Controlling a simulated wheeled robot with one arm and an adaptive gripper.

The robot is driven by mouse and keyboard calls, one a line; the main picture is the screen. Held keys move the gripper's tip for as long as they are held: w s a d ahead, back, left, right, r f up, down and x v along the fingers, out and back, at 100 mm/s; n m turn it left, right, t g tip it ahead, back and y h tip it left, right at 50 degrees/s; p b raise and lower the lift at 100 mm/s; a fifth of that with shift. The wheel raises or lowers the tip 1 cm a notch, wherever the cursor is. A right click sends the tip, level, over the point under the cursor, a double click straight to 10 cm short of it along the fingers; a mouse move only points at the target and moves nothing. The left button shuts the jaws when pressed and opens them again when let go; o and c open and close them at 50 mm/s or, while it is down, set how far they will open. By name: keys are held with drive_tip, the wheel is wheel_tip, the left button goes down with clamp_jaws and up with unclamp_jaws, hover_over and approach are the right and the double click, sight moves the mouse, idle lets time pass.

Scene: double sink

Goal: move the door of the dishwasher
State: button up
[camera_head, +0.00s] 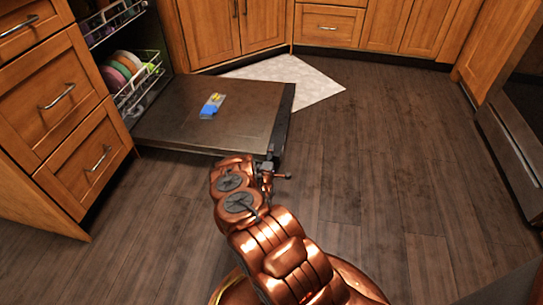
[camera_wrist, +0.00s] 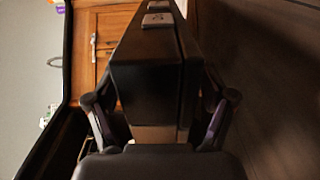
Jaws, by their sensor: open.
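The dishwasher door (camera_head: 215,115) is folded down and lies about level, low over the floor, in the head view. Its dark outer edge (camera_head: 284,112) is on the right. My gripper (camera_head: 270,170) is at the near right corner of the door. In the wrist view the end of the door (camera_wrist: 150,92) fills the space between my two open fingers, one on each side of it. The fingers look spread around the door edge. Whether either finger touches it cannot be told.
A blue and yellow packet (camera_head: 212,104) lies on the door. The dishwasher racks (camera_head: 135,85) hold several coloured plates. Wooden drawers (camera_head: 60,95) stand left of the door. A pale mat (camera_head: 290,78) lies behind it. The wood floor (camera_head: 400,160) to the right is clear.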

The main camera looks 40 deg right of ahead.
drive_tip(key=shift+w+d, duration=0.1)
drive_tip(key=shift+d, duration=0.05)
clamp_jaws()
idle(0.7)
